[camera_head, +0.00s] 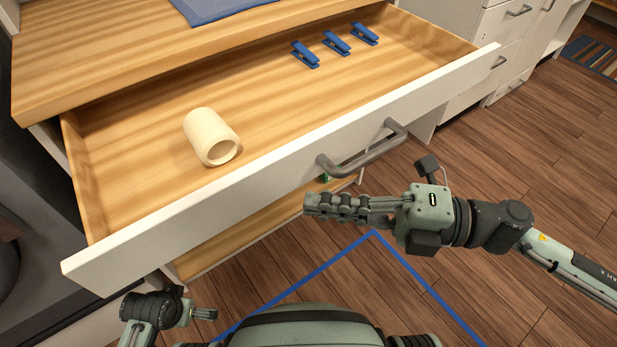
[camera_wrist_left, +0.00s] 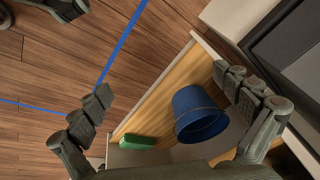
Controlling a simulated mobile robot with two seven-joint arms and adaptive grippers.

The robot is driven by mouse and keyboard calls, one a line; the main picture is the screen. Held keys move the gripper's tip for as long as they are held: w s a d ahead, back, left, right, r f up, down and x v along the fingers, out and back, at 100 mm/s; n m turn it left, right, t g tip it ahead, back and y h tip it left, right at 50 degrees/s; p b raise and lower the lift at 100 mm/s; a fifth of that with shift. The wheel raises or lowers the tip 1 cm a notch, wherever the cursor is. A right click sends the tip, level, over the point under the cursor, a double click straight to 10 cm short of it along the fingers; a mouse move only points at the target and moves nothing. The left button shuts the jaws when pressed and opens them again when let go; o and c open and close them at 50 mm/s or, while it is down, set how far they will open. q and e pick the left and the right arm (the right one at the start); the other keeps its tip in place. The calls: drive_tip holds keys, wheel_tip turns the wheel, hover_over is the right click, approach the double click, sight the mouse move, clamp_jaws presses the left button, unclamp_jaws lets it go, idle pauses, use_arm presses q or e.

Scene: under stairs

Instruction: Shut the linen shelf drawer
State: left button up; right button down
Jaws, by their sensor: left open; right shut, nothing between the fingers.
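The linen shelf drawer (camera_head: 280,170) is pulled out, with a white front and a grey bar handle (camera_head: 362,150). Inside it lie a cream roll (camera_head: 211,137) and several blue clips (camera_head: 336,43). My right gripper (camera_head: 310,204) is shut and empty. In the head view it shows just below the handle, on the outer side of the drawer front; I cannot tell whether it touches. Part of my left arm shows at the lower left. In the left wrist view my left gripper (camera_wrist_left: 165,92) is open with nothing between its fingers.
A lower wooden shelf (camera_head: 235,237) sits under the drawer. The left wrist view shows a blue pot (camera_wrist_left: 199,114) and a green item (camera_wrist_left: 137,141) there. A blue cloth (camera_head: 205,8) lies on the top. White cabinets (camera_head: 508,45) stand at the right. The wooden floor (camera_head: 510,140) is clear, with blue lines.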

sight(280, 181)
use_arm(q)
drive_tip(key=shift+s+f+p, duration=0.1)
drive_tip(key=shift+f+p, duration=0.2)
drive_tip(key=shift+f, duration=0.6)
use_arm(e)
drive_tip(key=shift+w+a, duration=0.5)
drive_tip(key=shift+w, duration=0.35)
drive_tip(key=shift+w+a, duration=0.5)
drive_tip(key=shift+w, duration=0.3)
drive_tip(key=shift+w, duration=0.1)
